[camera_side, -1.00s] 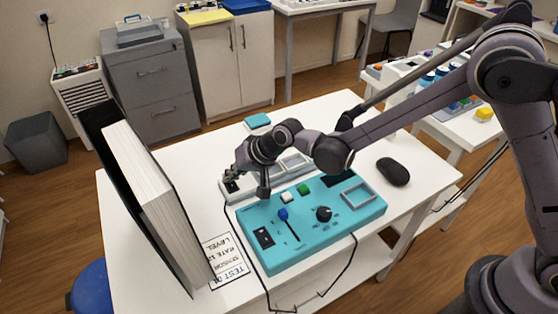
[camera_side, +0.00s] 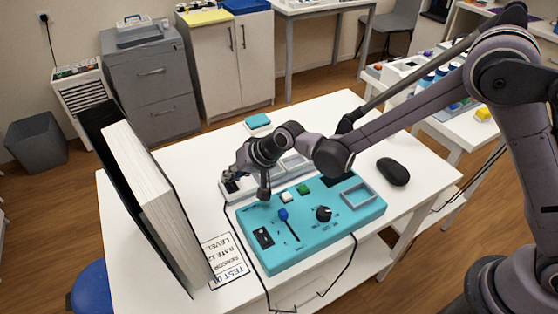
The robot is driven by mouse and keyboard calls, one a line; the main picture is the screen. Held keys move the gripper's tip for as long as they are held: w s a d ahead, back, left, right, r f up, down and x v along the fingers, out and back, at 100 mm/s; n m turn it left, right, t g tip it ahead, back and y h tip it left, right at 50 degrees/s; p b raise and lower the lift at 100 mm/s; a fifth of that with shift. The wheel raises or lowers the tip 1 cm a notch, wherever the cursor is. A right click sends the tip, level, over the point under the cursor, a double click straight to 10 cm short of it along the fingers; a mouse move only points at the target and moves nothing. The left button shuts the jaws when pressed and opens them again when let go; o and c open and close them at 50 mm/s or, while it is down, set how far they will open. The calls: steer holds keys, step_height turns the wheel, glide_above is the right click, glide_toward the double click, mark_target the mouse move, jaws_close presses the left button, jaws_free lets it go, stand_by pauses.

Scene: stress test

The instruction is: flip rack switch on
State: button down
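A pale rack unit (camera_side: 297,163) lies on the white table behind the teal control box, partly covered by my arm. My gripper (camera_side: 244,184) is low over the rack unit's left end, where a small dark switch area (camera_side: 231,186) shows. Its fingers are small and dark here, and I cannot tell whether they are open or shut, or whether they touch the switch. The switch's position is too small to read. The teal control box (camera_side: 345,225) has a blue slider knob, a black dial, white and green buttons and a black rocker.
A large binder or book (camera_side: 150,190) stands upright at the table's left. A black mouse (camera_side: 393,171) lies at the right. A printed sheet (camera_side: 226,262) lies in front of the binder. A black cable (camera_side: 345,268) loops around the box's front. A small teal block (camera_side: 257,121) sits at the back.

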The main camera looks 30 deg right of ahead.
steer(key=shift+s+a+f, duration=0.2)
steer(key=shift+s+a, duration=0.1)
steer(key=shift+a, duration=0.05)
steer(key=shift+w+r, duration=0.15)
steer(key=shift+r, duration=0.7)
steer(key=shift+w+d+r, duration=0.1)
steer(key=shift+w+r, duration=0.1)
steer(key=shift+r, duration=1.05)
steer(key=shift+w+r, duration=0.15)
steer(key=shift+r, duration=1.1)
